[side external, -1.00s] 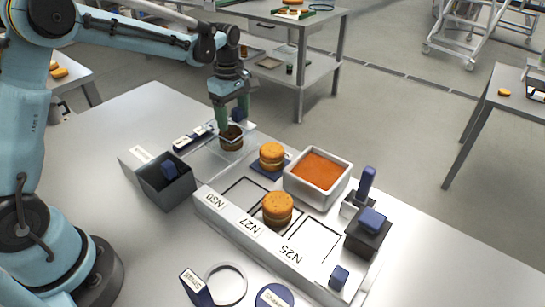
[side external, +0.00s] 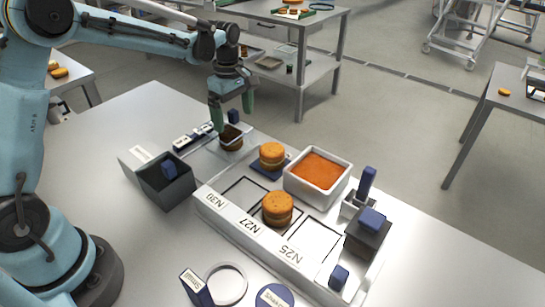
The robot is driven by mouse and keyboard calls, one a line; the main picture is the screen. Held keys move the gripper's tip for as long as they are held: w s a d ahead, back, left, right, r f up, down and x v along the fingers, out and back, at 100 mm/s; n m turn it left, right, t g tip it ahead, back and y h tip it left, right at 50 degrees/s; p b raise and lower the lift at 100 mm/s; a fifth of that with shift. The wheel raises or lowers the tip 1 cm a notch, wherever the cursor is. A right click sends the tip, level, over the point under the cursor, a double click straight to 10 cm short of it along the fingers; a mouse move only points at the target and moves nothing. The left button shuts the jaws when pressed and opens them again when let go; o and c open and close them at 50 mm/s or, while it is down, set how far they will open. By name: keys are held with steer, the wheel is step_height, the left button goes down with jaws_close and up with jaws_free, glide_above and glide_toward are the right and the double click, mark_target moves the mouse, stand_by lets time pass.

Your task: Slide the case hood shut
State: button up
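The display case (side external: 205,158) is clear and low, at the back left of the table. Its see-through hood (side external: 245,128) is at the end by my gripper, and a dark filled round (side external: 231,142) shows there. The hood's exact edges are hard to make out. A small blue knob (side external: 233,116) stands at that end. My gripper (side external: 232,113) is above the case with its green fingers spread apart. The knob shows between the fingers, with gaps on both sides, and nothing is held.
A grey bin (side external: 150,190) with a blue handle stands left of the case. A labelled white rack (side external: 235,224) holds a round (side external: 278,209). Another round (side external: 271,155) sits on a blue pad. A white tub (side external: 340,188) of orange filling and blue-handled tools stand to the right.

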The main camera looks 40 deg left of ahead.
steer(key=shift+s+r, duration=0.1)
steer(key=shift+r, duration=2.95)
steer(key=shift+s+d+r, duration=0.1)
steer(key=shift+s+r, duration=0.05)
steer(key=s+d+m+t, duration=0.3)
steer(key=s+m, duration=0.5)
steer(key=m, duration=0.1)
steer(key=s+d+m+t, duration=0.2)
steer(key=s+m+t, duration=0.2)
steer(key=s+m, duration=0.5)
steer(key=shift+d+r, duration=0.15)
steer(key=shift+d, duration=0.25)
steer(key=shift+c, duration=0.5)
